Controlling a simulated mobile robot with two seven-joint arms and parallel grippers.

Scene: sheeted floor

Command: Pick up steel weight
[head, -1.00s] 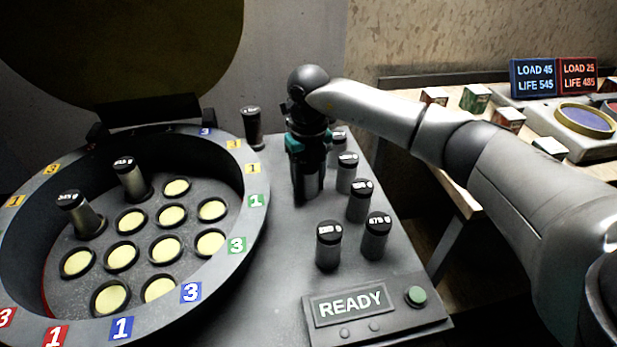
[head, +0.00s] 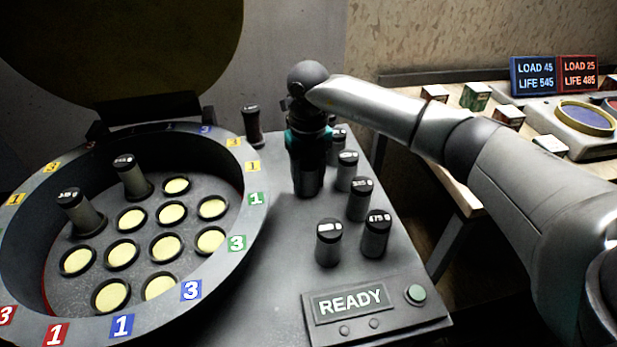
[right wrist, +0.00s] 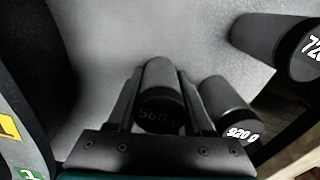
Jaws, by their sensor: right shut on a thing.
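My right gripper (head: 307,185) points down at the top of the grey table, behind the row of weights. In the right wrist view its two fingers (right wrist: 160,100) are closed on either side of a dark cylindrical steel weight (right wrist: 160,82) marked 560 g. In the head view the held weight is hard to tell from the dark fingers. I cannot tell whether it still touches the table. Other steel weights stand free, one marked 675 g (head: 376,237) and one in front (head: 328,245). My left gripper is not in view.
A weight marked 920 g (right wrist: 228,103) stands close beside the right finger. A round rimmed pan (head: 257,215) at left holds two weights (head: 130,178) among yellow discs. A READY panel (head: 380,308) is in front. A wooden table (head: 455,190) is at right.

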